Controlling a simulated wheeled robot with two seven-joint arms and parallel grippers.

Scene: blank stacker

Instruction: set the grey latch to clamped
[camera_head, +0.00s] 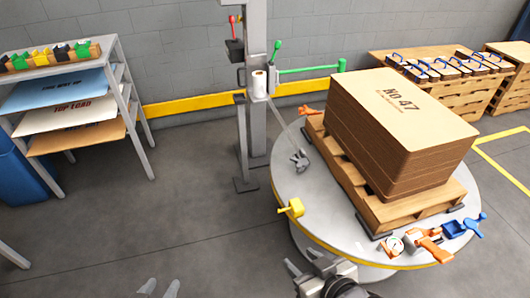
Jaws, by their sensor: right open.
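The grey latch (299,160) is a small dark-grey piece on the left part of the round turntable (340,228), beside the wooden pallet. I cannot tell its setting at this size. My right gripper (306,268) is open at the turntable's front edge, well below the latch in the picture and apart from it. My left gripper (160,288) shows only as two pale fingertips at the bottom edge, spread apart with nothing visible between them.
A pallet (380,213) bears a tall cardboard stack (405,125). A yellow piece (291,208), orange pieces (427,243) and a blue piece (464,227) sit around the turntable rim. A grey post (257,130) stands behind.

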